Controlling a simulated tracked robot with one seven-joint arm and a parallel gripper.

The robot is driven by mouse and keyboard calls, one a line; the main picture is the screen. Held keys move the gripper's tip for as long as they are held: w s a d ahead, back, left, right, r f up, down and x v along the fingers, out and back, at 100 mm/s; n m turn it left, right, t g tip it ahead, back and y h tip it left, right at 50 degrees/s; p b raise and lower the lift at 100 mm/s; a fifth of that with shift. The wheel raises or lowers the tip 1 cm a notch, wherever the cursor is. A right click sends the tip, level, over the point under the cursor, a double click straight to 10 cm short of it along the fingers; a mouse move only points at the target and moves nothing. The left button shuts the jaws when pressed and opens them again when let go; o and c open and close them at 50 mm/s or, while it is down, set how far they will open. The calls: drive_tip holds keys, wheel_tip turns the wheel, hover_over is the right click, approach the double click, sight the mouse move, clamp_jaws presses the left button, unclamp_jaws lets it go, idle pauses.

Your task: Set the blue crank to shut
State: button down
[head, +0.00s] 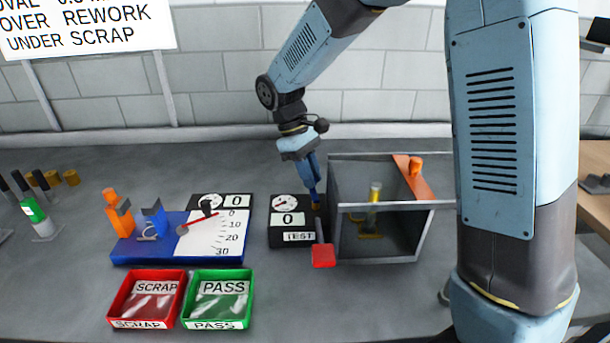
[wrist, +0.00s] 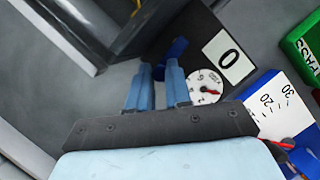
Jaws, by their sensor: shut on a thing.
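My gripper (head: 314,190) reaches down between the dark test gauge box and the left wall of the open-framed grey case (head: 334,225). In the wrist view, the dark blue crank (wrist: 176,50) shows at the fingertips of my gripper (wrist: 159,78), and the fingers are shut on it. In the head view the fingers hide most of the crank, so its angle cannot be told. The test gauge box (head: 291,221) has a round dial and a panel reading 0. It stands just left of the gripper.
A red block (head: 323,256) sits below the gripper. The case holds a yellow-capped part (head: 375,193) and has an orange strip (head: 408,176) with a knob. Left are a blue fixture (head: 125,250), a red scrap tray (head: 116,302) and a green pass tray (head: 245,312).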

drive_tip(key=shift+w+d+m, duration=0.1)
drive_tip(key=shift+d+m, duration=0.2)
drive_tip(key=shift+m, duration=0.5)
drive_tip(key=shift+g, duration=0.3)
drive_tip(key=c, duration=1.1)
unclamp_jaws()
drive_tip(key=shift+d, duration=0.1)
drive_tip(key=shift+w+r+y, duration=0.25)
drive_tip(key=shift+r+y, duration=0.05)
drive_tip(key=shift+r, duration=0.35)
drive_tip(key=shift+a+v, duration=0.2)
drive_tip(key=shift+v, duration=1.45)
drive_tip(key=shift+a+v, duration=0.15)
drive_tip(key=shift+v, duration=1.45)
drive_tip(key=shift+s, duration=0.3)
